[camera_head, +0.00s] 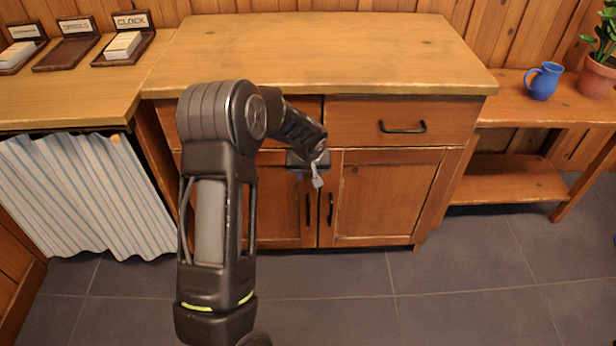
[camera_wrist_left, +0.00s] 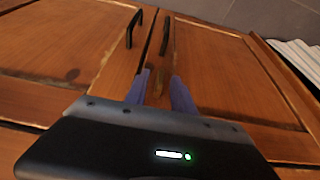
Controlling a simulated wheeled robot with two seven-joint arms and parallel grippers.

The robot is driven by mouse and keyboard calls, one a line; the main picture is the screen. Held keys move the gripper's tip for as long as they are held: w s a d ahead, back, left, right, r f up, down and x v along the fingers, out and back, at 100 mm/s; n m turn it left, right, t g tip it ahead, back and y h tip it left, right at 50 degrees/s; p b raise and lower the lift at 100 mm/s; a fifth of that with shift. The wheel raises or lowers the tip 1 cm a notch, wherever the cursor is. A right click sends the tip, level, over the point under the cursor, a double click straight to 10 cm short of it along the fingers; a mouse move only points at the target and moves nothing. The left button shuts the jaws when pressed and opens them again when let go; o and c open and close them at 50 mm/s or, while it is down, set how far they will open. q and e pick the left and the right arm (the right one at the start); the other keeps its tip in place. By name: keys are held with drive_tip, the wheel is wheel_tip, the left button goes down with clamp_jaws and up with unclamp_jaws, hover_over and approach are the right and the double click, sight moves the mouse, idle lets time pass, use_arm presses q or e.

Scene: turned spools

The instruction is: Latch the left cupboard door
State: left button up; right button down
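The wooden cupboard has a left door (camera_head: 280,220) and a right door (camera_head: 385,198), each with a dark upright handle near the middle seam. Both look closed in the head view. My left gripper (camera_head: 316,174) is in front of the top of the doors near that seam, above the handles. In the left wrist view its two bluish fingers (camera_wrist_left: 160,86) are apart, with a small brown wooden piece (camera_wrist_left: 157,82), seemingly the latch, between them; I cannot tell whether they touch it. The left door (camera_wrist_left: 225,80) is on the right there. My arm hides part of the left door.
A drawer with a dark handle (camera_head: 403,128) is above the right door, under the worktop (camera_head: 330,40). A striped curtain (camera_head: 85,195) hangs at left. A blue mug (camera_head: 543,82) and potted plant (camera_head: 597,77) stand on the right-hand bench. The floor in front is clear.

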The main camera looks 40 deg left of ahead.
use_arm(q)
drive_tip(key=shift+f, duration=0.1)
drive_tip(key=shift+c, duration=0.3)
clamp_jaws()
